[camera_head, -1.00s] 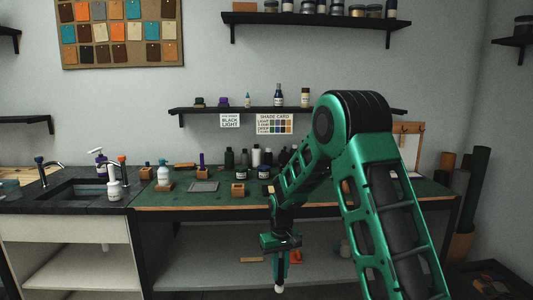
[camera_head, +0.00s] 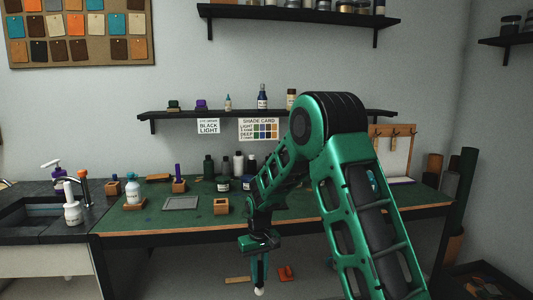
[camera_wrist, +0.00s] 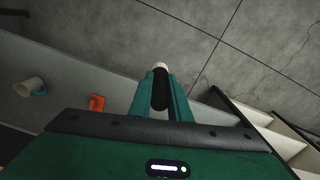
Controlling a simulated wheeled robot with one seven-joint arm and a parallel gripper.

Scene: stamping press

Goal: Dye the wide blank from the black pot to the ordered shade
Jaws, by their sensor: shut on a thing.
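My gripper (camera_head: 259,272) hangs in front of the bench's front edge, pointing down. It is shut on a dark rod with a white tip (camera_wrist: 161,88), perhaps a dauber; the white tip also shows in the head view (camera_head: 259,291). Two dark pots (camera_head: 223,184) (camera_head: 246,183) stand on the green bench behind my arm. Their labels are too small to read, so I cannot tell which is black. The shade card (camera_head: 258,129) hangs below the wall shelf and shows several colour squares. I cannot identify the wide blank for sure.
The green bench top (camera_head: 150,222) holds a grey flat plate (camera_head: 181,203), wooden blocks (camera_head: 221,206) and several bottles (camera_head: 239,163). A sink (camera_head: 25,212) is at the left. A tan strip (camera_head: 238,280) and an orange item (camera_head: 286,272) lie below the bench. Rolls stand at the right.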

